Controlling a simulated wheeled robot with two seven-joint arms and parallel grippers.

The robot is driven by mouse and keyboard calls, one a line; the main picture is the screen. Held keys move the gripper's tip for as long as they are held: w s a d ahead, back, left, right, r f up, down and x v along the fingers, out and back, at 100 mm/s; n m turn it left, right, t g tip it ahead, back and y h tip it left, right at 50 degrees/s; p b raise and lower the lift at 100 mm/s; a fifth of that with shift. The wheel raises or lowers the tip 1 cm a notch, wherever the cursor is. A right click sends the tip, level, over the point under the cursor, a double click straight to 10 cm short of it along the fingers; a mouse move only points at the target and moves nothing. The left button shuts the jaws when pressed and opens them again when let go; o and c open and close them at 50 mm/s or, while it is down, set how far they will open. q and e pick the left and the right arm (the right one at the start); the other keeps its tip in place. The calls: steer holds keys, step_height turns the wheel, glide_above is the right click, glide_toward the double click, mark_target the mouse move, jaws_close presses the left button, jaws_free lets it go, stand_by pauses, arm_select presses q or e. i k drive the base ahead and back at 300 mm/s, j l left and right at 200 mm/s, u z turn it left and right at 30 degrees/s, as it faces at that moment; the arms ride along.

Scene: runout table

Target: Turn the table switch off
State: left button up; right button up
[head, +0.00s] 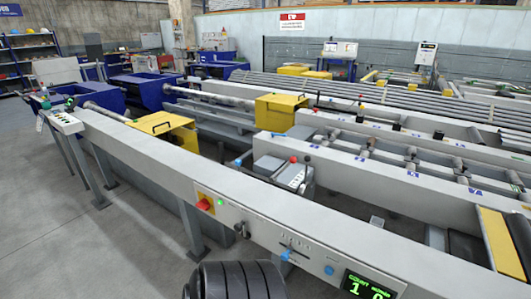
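A red switch knob (203,204) on a yellow plate sits on the front face of the long grey runout table (150,160), left of the picture's middle. A small green light (220,202) shows lit just right of it. The knob's exact angle is too small to read. Neither of my grippers is in view, and nothing touches the switch.
Right of the switch are dark knobs (241,230), a lever panel (290,244), a blue button (329,270) and a lit green display (368,286). A black ribbed form (235,281) fills the bottom edge. Open floor (70,240) lies left.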

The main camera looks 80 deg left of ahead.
mark_target(204, 205)
steer(key=u, duration=3.05)
